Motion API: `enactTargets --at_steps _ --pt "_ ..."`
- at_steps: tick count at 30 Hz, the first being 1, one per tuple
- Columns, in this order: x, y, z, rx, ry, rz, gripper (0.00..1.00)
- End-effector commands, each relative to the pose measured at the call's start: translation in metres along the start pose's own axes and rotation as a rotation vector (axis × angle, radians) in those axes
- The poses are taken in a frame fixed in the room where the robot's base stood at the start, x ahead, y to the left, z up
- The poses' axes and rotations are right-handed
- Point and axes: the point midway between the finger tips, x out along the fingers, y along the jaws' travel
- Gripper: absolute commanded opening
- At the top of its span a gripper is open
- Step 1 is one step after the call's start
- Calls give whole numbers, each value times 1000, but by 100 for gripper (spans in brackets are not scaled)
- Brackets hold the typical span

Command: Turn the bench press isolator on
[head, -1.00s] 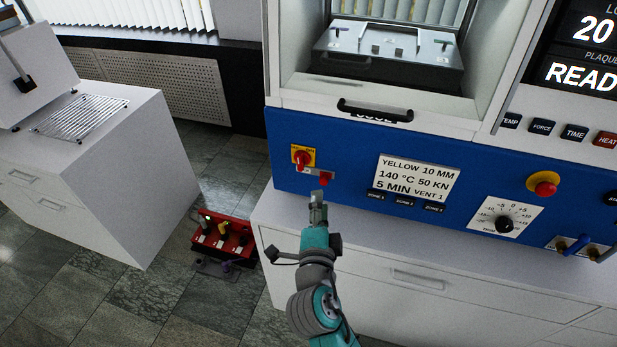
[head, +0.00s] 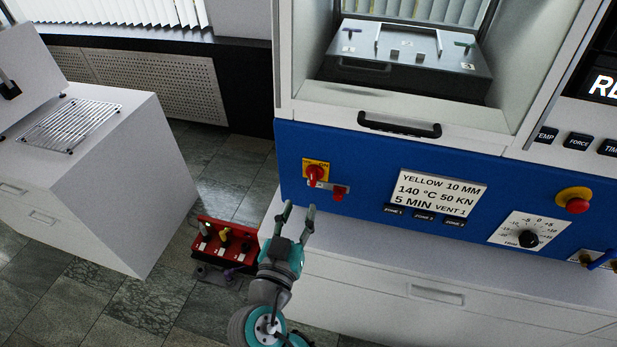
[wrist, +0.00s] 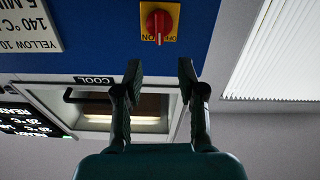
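The isolator is a red rotary knob (head: 315,172) on a yellow plate with ON and OFF lettering, at the left of the bench press's blue front panel (head: 365,168). In the wrist view the picture is upside down, and the knob (wrist: 160,22) shows at the top with its grip close to vertical in the picture. A small grey bar with a red block (head: 339,192) sits just below and right of the knob in the head view. My gripper (head: 298,214) is open and empty, below the knob and apart from it. Its two spread fingers also show in the wrist view (wrist: 160,72).
A settings card (head: 437,190), zone buttons, a red emergency button (head: 576,203) and a dial (head: 528,238) are right of the knob. A black handle (head: 400,125) juts out above. A red box (head: 222,243) stands on the floor at left, near a white cabinet (head: 110,190).

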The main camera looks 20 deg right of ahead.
Motion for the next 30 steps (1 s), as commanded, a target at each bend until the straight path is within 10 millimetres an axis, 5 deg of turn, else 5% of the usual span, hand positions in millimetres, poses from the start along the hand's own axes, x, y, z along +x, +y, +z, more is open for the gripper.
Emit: enactTargets --at_steps 15,30 --pt "80 1 0 3 1 2 40" --pt "95 0 0 2 1 0 40"
